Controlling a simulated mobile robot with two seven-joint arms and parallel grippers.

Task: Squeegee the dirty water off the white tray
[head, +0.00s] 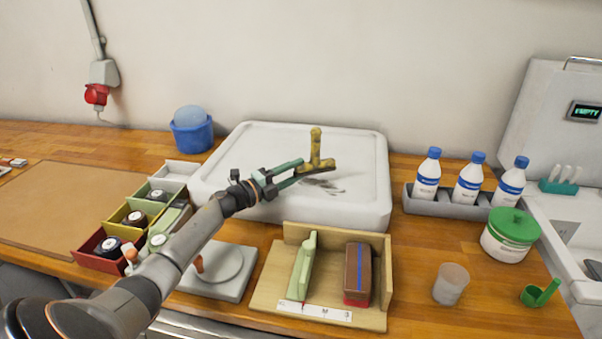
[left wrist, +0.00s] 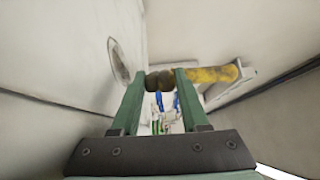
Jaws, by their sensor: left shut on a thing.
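The white tray (head: 235,165) lies on the wooden bench against the wall. Dark streaks of dirty water (head: 325,186) mark its middle; a dark patch (left wrist: 118,60) also shows in the left wrist view. My left gripper (head: 312,168) is over the tray, shut on a worn yellow T-shaped squeegee (head: 316,146). In the left wrist view the squeegee's yellow part (left wrist: 212,75) runs to the right from the fingers (left wrist: 160,85), with its dark part between them. Whether the squeegee touches the tray is unclear. My right gripper is out of view.
A wooden holder (head: 268,290) with a green and a brown block stands in front of the tray. Coloured bins (head: 100,262) and a blue bucket (head: 193,137) are left. Bottles in a grey rack (head: 450,208), a green-lidded tub (head: 508,247) and a cup (head: 451,285) are right.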

